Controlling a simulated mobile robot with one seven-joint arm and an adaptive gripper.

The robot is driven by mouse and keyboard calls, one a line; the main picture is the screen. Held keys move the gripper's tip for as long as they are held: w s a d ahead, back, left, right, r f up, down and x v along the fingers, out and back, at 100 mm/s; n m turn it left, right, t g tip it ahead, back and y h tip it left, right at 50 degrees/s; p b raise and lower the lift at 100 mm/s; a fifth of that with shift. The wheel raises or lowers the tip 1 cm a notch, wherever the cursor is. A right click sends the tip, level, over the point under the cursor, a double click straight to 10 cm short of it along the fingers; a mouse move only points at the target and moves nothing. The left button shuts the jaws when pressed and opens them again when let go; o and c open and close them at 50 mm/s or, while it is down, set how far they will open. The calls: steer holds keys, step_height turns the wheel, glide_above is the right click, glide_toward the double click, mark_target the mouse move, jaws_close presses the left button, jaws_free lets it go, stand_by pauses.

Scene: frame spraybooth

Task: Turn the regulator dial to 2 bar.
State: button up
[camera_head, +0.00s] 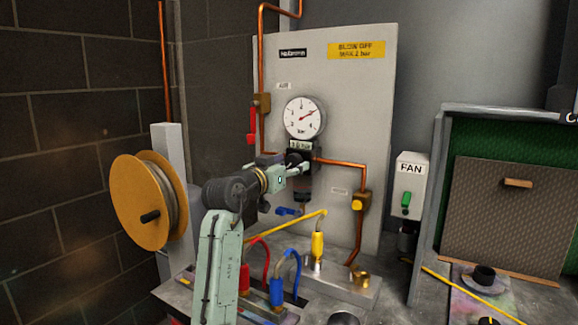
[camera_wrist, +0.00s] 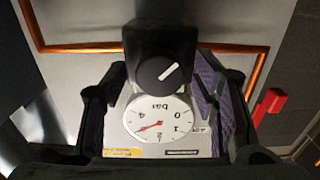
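The regulator dial (camera_wrist: 160,74) is a round black knob with a white pointer mark, seen face-on in the wrist view. The mark runs slanted toward the upper right there. The white gauge (camera_head: 304,118) sits above the regulator on the panel; its red needle points to the upper right, near 3. The gauge shows upside down in the wrist view (camera_wrist: 158,121). My gripper (camera_head: 300,168) is at the regulator, hiding part of it. In the wrist view my two purple-padded fingers (camera_wrist: 162,95) stand either side of the dial, apart, with gaps visible; contact is not seen.
Copper pipes (camera_head: 340,162) run beside the regulator. A red-handled valve (camera_head: 252,125) is to its left and a brass valve (camera_head: 358,203) to its lower right. A blue lever (camera_head: 288,211) and yellow hose (camera_head: 290,227) lie below. The fan switch box (camera_head: 411,180) is farther right.

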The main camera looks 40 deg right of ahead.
steer(key=c, duration=1)
steer(key=n+p, duration=0.1)
steer(key=n, duration=0.1)
steer(key=shift+s+r+n+p, duration=0.1)
steer(key=shift+r+n+p, duration=0.05)
steer(key=shift+n+p, duration=0.2)
steer(key=n+p, duration=0.2)
steer(key=n, duration=0.2)
steer(key=shift+n, duration=0.25)
steer(key=n, duration=0.4)
steer(key=shift+n, duration=1.7)
